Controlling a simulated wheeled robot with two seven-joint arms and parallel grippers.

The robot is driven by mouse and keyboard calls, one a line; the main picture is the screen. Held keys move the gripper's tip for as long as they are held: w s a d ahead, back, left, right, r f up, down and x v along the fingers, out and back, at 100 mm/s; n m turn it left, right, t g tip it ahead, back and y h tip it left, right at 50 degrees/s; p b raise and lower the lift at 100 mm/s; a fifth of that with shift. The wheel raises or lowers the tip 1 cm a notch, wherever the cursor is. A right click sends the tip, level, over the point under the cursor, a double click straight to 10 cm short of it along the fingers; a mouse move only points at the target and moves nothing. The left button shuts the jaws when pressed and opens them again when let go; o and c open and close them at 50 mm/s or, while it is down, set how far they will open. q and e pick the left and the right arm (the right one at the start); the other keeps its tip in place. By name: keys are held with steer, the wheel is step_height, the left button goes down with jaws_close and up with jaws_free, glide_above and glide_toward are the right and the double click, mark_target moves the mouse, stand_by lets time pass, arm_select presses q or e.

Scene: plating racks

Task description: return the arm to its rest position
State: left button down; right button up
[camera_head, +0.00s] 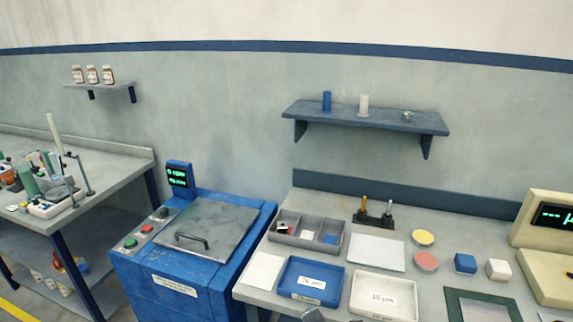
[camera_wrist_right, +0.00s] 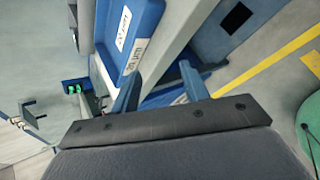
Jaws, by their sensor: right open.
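My right gripper (camera_wrist_right: 160,75) shows in the right wrist view with its two blue fingers spread apart and nothing between them. The fingers point toward the bench edge and a blue tray (camera_wrist_right: 138,12). In the head view a small grey part at the bottom edge, in front of the bench, may be mine, but too little shows to tell. My left gripper is in neither view.
The bench holds a blue tray (camera_head: 309,295), a white tray (camera_head: 383,309), a grey divided tray (camera_head: 307,224) and several small blocks and discs. A blue machine (camera_head: 172,296) with a closed lid stands left of it.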

steer(key=s+d+f+m+g, duration=0.3)
steer(key=s+d+m, duration=0.4)
steer(key=s+m, duration=0.5)
steer(key=s+d+f+m+g, duration=0.35)
steer(key=s+d+m, duration=0.35)
steer(key=s+m, duration=0.45)
step_height(320, 180, down, 21)
steer(key=a+n+b, duration=0.1)
steer(key=a+n, duration=0.1)
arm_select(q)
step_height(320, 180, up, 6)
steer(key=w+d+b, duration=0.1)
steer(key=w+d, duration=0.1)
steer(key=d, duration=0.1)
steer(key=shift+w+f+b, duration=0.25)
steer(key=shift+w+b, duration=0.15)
arm_select(e)
steer(key=s+f, duration=0.4)
steer(key=f, duration=1.1)
steer(key=s+f+g, duration=0.1)
steer(key=s+f, duration=0.3)
steer(key=f, duration=1.1)
steer(key=shift+f, duration=0.25)
